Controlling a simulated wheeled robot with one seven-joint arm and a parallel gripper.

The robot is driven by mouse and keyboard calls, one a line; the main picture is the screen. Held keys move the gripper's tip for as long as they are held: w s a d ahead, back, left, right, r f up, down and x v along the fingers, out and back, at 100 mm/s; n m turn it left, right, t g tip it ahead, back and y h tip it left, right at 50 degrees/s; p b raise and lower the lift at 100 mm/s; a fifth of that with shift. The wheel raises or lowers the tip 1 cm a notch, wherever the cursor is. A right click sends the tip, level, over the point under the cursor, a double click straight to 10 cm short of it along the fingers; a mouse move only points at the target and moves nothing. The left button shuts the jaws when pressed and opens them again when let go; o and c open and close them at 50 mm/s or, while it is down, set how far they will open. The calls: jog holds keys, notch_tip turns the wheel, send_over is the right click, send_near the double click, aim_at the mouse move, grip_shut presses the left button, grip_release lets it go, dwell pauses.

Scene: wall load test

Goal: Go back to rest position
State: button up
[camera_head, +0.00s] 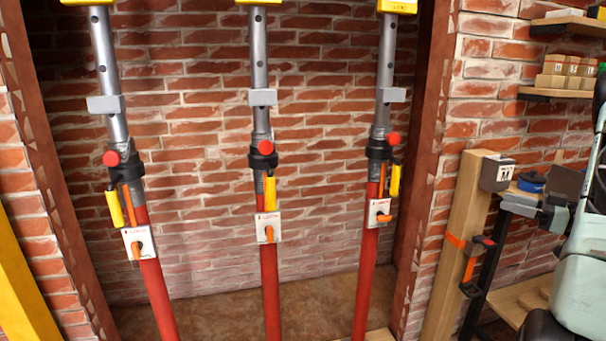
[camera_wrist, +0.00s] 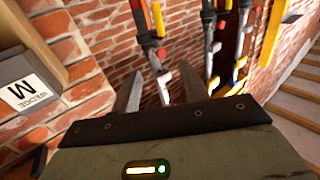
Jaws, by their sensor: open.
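My gripper (camera_wrist: 160,80) shows in the wrist view, with its two dark fingers spread apart and nothing between them. Part of my pale green arm (camera_head: 580,285) stands at the right edge of the head view, beside the wooden post and shelves. I cannot clearly make out the fingers in the head view. Three red and grey steel props (camera_head: 268,290) stand in the brick opening. Each has a red knob, a yellow-handled lever and a white tag with an orange part. In the wrist view, props show beyond the fingers, apart from them.
A wooden post (camera_head: 455,245) with an orange strap stands right of the opening. A grey box (camera_head: 496,173) is on its top. Wall shelves (camera_head: 567,24) at the upper right hold small cartons (camera_head: 560,72). Wooden steps (camera_wrist: 297,95) are at right.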

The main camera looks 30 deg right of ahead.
jog(key=w+a+r+h+p, duration=0.15)
jog(key=w+a, duration=0.25)
jog(key=w, duration=0.4)
jog(key=w+a+r+g+h, duration=0.1)
jog(key=w+a+r, duration=0.25)
jog(key=w, duration=0.45)
jog(key=w+a+r+h+p, duration=0.1)
jog(key=w+a, duration=0.4)
jog(key=w, duration=0.2)
jog(key=w+a+r+g+h+p, duration=0.1)
jog(key=w+a+g, duration=0.15)
jog(key=a, duration=0.85)
jog(key=w+a+r+g+h+p, duration=0.1)
jog(key=w+a+p, duration=0.15)
jog(key=a, duration=0.85)
jog(key=s+a+f+g+y+p, duration=0.1)
jog(key=s+a+g, duration=0.2)
jog(key=s+a, duration=0.55)
jog(key=s+a+f+g, duration=0.1)
jog(key=s+a+g, duration=0.3)
jog(key=a, duration=0.7)
jog(key=s+a+n+g+p, duration=0.1)
jog(key=s+a+g, duration=0.1)
jog(key=s, duration=1)
jog(key=s+a+n+g+h+p, duration=0.1)
jog(key=s+a, duration=0.4)
jog(key=s, duration=0.7)
jog(key=shift+s+a+f+n+g, duration=0.15)
jog(key=shift+s+a+n+g, duration=0.2)
jog(key=shift+n+g, duration=0.7)
